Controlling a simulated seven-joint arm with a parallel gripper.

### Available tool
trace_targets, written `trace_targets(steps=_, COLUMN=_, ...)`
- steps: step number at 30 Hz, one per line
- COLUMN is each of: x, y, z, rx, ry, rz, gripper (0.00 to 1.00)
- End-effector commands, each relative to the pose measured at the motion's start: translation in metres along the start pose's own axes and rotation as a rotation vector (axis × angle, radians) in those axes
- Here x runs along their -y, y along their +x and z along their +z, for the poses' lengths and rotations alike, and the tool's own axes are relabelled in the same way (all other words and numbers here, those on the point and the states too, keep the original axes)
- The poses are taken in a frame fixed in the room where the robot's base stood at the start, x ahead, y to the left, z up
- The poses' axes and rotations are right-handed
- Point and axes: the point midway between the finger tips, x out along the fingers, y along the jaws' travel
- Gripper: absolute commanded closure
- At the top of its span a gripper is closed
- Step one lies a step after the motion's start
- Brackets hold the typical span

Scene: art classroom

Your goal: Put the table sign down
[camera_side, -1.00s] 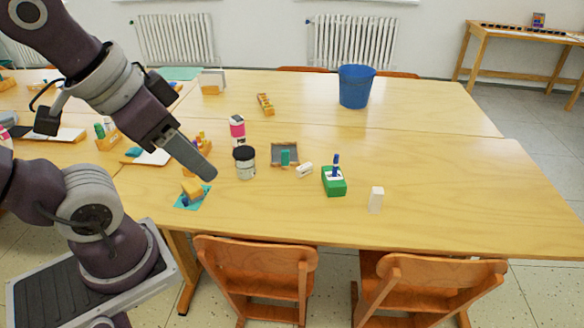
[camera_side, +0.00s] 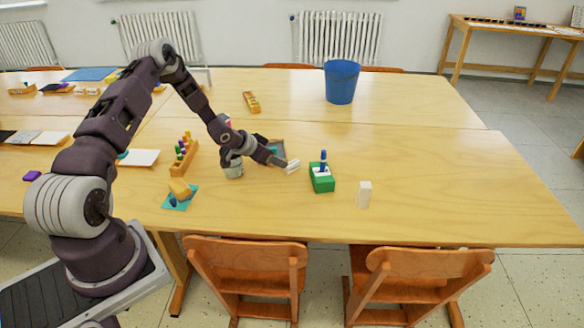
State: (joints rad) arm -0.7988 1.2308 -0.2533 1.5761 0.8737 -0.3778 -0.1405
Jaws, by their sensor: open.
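A small white upright block (camera_side: 364,195) stands on the table near its front edge, right of the green box. It may be the table sign, but no writing on it can be made out. My gripper (camera_side: 279,162) is open and low over the table, left of the green box. A small white object (camera_side: 293,167) lies right at its fingertips; whether they touch I cannot tell. My gripper is well to the left of the white block and apart from it.
A green box (camera_side: 322,182) with a blue item on top stands between my gripper and the white block. A tray (camera_side: 277,145) and a jar (camera_side: 233,170) are partly hidden by my arm. A blue bin (camera_side: 341,82) stands behind. The table's right side is clear.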

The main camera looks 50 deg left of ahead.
Motion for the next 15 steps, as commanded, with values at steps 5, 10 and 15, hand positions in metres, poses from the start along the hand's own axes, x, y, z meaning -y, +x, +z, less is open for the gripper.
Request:
trace_targets(steps=5, x=-0.004, y=0.025, z=0.002, rx=-0.001, ry=0.0, rz=0.004, gripper=0.55)
trace_targets(steps=10, x=-0.008, y=0.057, z=0.003, rx=-0.001, ry=-0.001, rz=0.003, gripper=0.55)
trace_targets(steps=15, x=-0.007, y=0.069, z=0.003, rx=0.002, ry=0.0, rz=0.001, gripper=0.55)
